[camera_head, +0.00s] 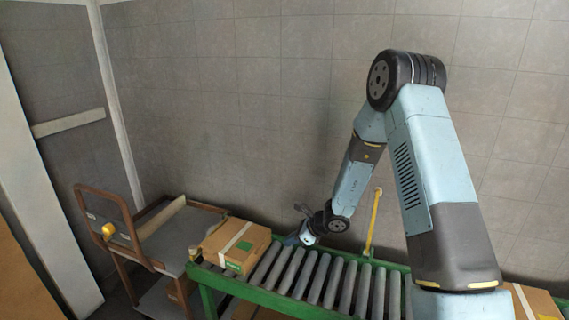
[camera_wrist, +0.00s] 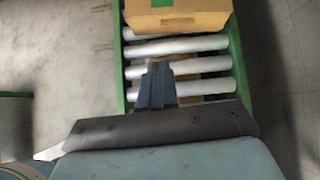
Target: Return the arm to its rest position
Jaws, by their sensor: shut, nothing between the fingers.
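My arm rises at the right of the head view, bends at a high elbow and reaches down to the left. My gripper (camera_head: 292,240) is low over the roller conveyor (camera_head: 310,268), just right of a cardboard box (camera_head: 237,247). In the wrist view my gripper (camera_wrist: 158,70) is shut and empty, with the conveyor's rollers (camera_wrist: 180,46) beneath it. I cannot tell its exact height above them. No brush can be made out.
The box, also at the top of the wrist view (camera_wrist: 178,20), sits on the conveyor's left end. A brown-framed cart (camera_head: 122,232) stands further left. A yellow post (camera_head: 373,225) rises behind the conveyor. Another box (camera_head: 535,303) is at the lower right. A tiled wall closes the back.

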